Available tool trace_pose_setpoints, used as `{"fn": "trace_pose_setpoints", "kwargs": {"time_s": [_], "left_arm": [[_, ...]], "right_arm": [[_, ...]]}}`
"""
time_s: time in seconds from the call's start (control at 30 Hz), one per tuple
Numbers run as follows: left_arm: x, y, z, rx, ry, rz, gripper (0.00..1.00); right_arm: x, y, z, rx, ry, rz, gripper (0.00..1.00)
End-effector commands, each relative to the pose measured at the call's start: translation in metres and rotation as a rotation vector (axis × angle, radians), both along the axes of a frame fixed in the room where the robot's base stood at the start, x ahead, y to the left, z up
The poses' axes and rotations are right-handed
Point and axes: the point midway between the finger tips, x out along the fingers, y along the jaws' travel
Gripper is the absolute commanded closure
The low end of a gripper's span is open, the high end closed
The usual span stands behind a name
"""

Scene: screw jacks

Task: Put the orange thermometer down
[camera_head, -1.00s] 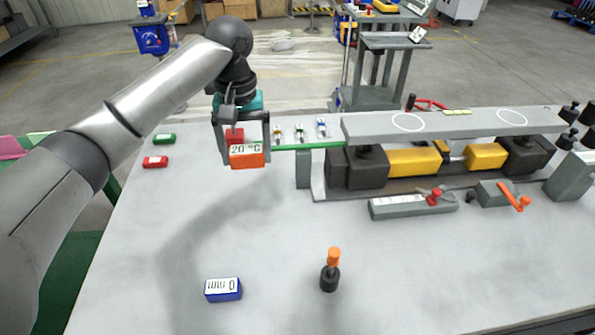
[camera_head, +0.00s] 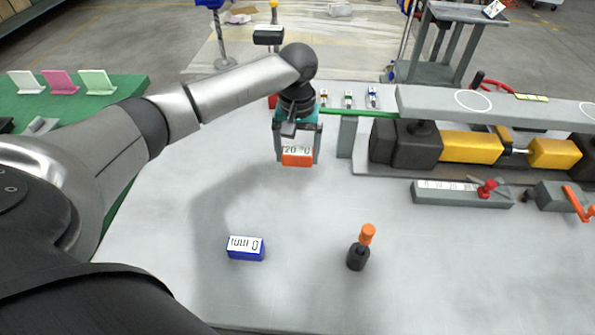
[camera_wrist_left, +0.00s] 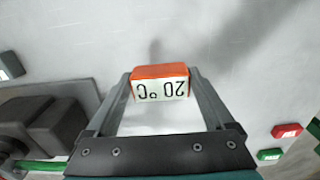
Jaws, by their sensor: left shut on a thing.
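The orange thermometer (camera_head: 297,159) is a small orange block with a white "20 °C" display. My left gripper (camera_head: 298,156) is shut on it, one finger on each side, left of the screw jack rig in the head view. In the wrist view the thermometer (camera_wrist_left: 160,82) sits between the finger ends, its display toward the camera. It looks held over bare grey tabletop; the height of any gap beneath it is hard to tell. My right gripper is not in view.
A blue "0 mm" block (camera_head: 245,249) and a black tool with an orange top (camera_head: 359,248) stand nearer on the table (camera_head: 300,225). The rig's grey plate (camera_head: 440,101) and black-yellow jacks (camera_head: 470,145) are at right. Red (camera_wrist_left: 287,130) and green (camera_wrist_left: 270,154) blocks show in the wrist view.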

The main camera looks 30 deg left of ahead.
Motion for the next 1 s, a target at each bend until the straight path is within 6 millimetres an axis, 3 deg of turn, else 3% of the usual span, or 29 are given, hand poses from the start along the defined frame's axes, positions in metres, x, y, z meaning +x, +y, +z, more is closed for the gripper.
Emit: {"fn": "trace_pose_setpoints", "kwargs": {"time_s": [0.37, 0.8, 0.83, 0.9, 1.0], "left_arm": [[0.0, 0.0, -0.055, 0.001, 0.0, 0.001, 0.8], [0.0, 0.0, -0.06, 0.0, -0.001, 0.0, 0.8], [0.0, 0.0, -0.06, 0.0, -0.001, 0.0, 0.1], [0.0, 0.0, -0.06, 0.0, -0.001, 0.0, 0.02], [0.0, 0.0, -0.06, 0.0, -0.001, 0.0, 0.0]], "right_arm": [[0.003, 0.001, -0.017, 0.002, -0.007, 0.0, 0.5], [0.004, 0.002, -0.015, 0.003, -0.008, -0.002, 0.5], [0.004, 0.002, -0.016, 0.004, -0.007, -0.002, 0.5], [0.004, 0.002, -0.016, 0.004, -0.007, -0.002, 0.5], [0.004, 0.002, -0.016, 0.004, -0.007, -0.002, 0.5]]}}
